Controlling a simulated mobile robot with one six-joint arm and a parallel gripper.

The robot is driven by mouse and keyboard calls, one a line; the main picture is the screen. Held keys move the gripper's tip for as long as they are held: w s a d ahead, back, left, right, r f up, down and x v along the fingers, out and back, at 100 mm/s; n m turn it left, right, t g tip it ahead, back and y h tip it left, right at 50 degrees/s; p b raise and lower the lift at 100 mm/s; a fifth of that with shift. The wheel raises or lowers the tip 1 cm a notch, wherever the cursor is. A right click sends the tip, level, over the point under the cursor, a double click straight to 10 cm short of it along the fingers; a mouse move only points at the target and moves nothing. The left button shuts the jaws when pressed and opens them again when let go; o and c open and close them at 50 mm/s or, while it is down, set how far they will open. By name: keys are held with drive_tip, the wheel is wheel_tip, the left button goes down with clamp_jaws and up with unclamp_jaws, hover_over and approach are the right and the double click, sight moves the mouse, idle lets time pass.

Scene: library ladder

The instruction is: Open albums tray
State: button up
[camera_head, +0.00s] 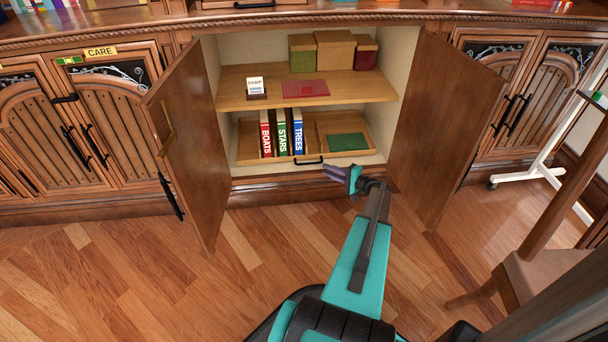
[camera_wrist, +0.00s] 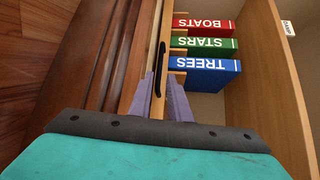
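The albums tray (camera_head: 350,154) is a shallow wooden pull-out tray on the cabinet's lower level, sitting inside between the open doors. It holds three upright albums: red BOATS (camera_head: 265,138), green STARS (camera_head: 282,136) and blue TREES (camera_head: 297,133). Its black bar handle (camera_head: 308,161) is on the front edge. My gripper (camera_head: 328,172) is at the handle's right end. In the wrist view, its purple fingers (camera_wrist: 162,84) are apart, one on each side of the black handle (camera_wrist: 158,62). Whether either finger touches the handle cannot be told.
The left door (camera_head: 190,150) and right door (camera_head: 440,130) stand open, flanking the tray. A green flat item (camera_head: 347,142) lies in the tray's right part. A chair (camera_head: 535,275) stands right; the front floor is clear.

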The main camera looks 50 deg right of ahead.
sight(313, 170)
drive_tip(key=w, duration=0.2)
drive_tip(key=w+b, duration=0.1)
drive_tip(key=w, duration=0.2)
drive_tip(key=w+a+f+b, duration=0.1)
drive_tip(key=w, duration=0.2)
drive_tip(key=shift+w+f, duration=0.1)
drive_tip(key=shift+w, duration=0.1)
